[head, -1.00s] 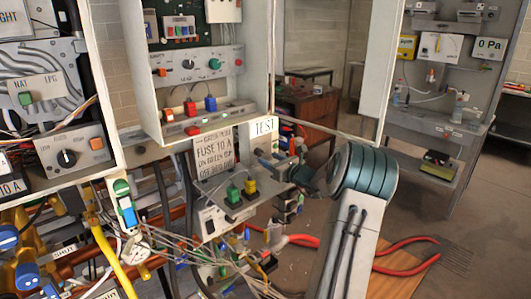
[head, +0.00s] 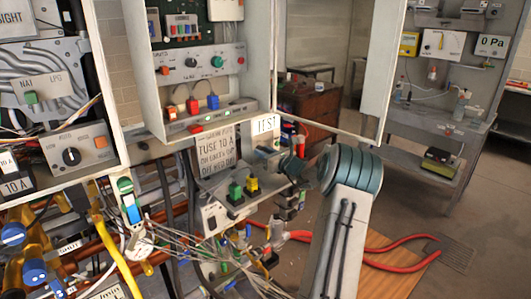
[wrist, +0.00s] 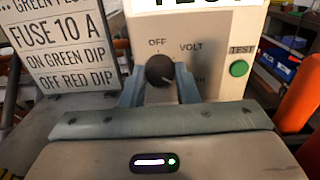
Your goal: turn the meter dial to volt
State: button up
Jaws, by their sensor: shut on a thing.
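The meter (wrist: 225,30) is a pale box with a grey face under a TEST sign. Its dial (wrist: 160,66) is a round black knob, with the printed words OFF above it on the left and VOLT at its upper right. Another label at lower right is partly covered. The dial's exact pointing is hard to tell. My gripper (wrist: 160,90) has its blue-grey fingers on both sides of the dial, shut on it. In the head view the meter (head: 265,138) stands at centre, its dial hidden by my wrist.
A green TEST button (wrist: 239,68) sits right of the dial. A fuse instruction sign (wrist: 62,45) stands at left, and an orange-red cylinder (wrist: 298,95) at right. In the head view, loose wires (head: 185,245) and green and yellow plugs (head: 243,188) lie below the meter.

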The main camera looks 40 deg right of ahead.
jog(key=shift+s+d+f, duration=0.1)
jog(key=shift+d, duration=0.1)
jog(key=shift+a+f+n+b, duration=0.1)
jog(key=shift+f+n+b, duration=0.4)
jog(key=shift+b, duration=0.95)
jog(key=shift+r+n+b, duration=0.1)
jog(key=shift+n+b, duration=0.2)
jog(key=shift+b, duration=0.1)
jog(key=n+b, duration=0.1)
jog(key=b, duration=0.1)
jog(key=n+b, duration=0.1)
jog(key=b, duration=0.2)
jog(key=shift+f+n+b, duration=0.25)
jog(key=shift+n+b, duration=0.05)
jog(key=shift+b, duration=0.05)
jog(key=n+b, duration=0.4)
jog(key=b, duration=0.4)
jog(key=shift+r+n+b, duration=0.1)
jog(key=shift+n+b, duration=0.25)
jog(key=shift+n, duration=0.05)
jog(key=n+b, duration=0.1)
jog(key=b, duration=0.1)
jog(key=n+b, duration=0.1)
jog(key=shift+r+n+b, duration=0.3)
jog(key=shift+b, duration=0.05)
jog(key=shift+r, duration=0.1)
